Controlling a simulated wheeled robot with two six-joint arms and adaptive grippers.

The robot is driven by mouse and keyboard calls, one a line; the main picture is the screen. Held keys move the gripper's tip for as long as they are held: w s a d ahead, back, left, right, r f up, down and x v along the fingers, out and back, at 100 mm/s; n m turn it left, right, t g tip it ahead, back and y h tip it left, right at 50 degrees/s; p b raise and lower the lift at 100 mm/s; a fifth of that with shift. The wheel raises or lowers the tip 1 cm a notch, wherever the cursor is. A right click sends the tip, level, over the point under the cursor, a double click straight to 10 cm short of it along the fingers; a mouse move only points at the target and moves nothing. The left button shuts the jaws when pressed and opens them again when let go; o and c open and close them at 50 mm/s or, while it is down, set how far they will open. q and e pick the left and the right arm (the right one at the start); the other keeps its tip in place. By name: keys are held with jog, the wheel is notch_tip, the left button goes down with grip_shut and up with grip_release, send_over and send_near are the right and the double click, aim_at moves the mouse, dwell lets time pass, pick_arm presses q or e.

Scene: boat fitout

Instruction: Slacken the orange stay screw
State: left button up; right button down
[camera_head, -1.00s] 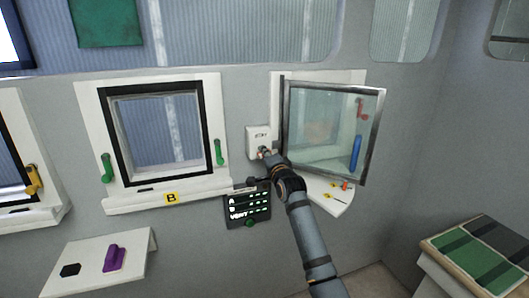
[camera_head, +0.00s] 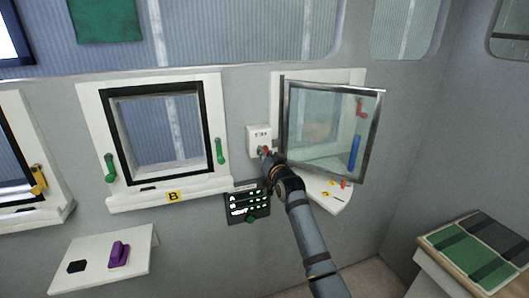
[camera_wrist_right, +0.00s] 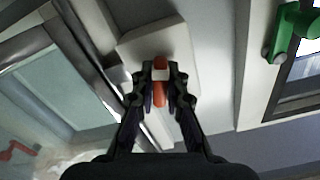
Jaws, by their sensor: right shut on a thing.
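The orange stay screw (camera_wrist_right: 159,92) shows in the right wrist view between my right gripper's fingers (camera_wrist_right: 160,86). Its orange grip has a pale middle part, and the fingers are shut on it from both sides. In the head view, my right gripper (camera_head: 267,158) is at the lower edge of a white box (camera_head: 259,134) on the wall, marked STAY. Only a bit of orange shows there, and the gripper hides the rest. My left gripper is not in view.
A hinged glass window (camera_head: 325,130) stands open right of the box, above a white ledge (camera_head: 322,192). Below the box is a dark panel (camera_head: 247,206) with lit marks. Window B (camera_head: 158,130) with green handles is at left. A shelf (camera_head: 100,262) holds a purple object.

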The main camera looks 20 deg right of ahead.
jog(key=n, duration=0.4)
jog(key=shift+f+n, duration=0.15)
jog(key=shift+n, duration=0.15)
jog(key=n, duration=0.5)
jog(key=n+b, duration=0.1)
jog(key=n, duration=0.8)
jog(key=shift+n, duration=0.3)
jog(key=c, duration=1.4)
grip_release()
jog(key=shift+o, duration=0.2)
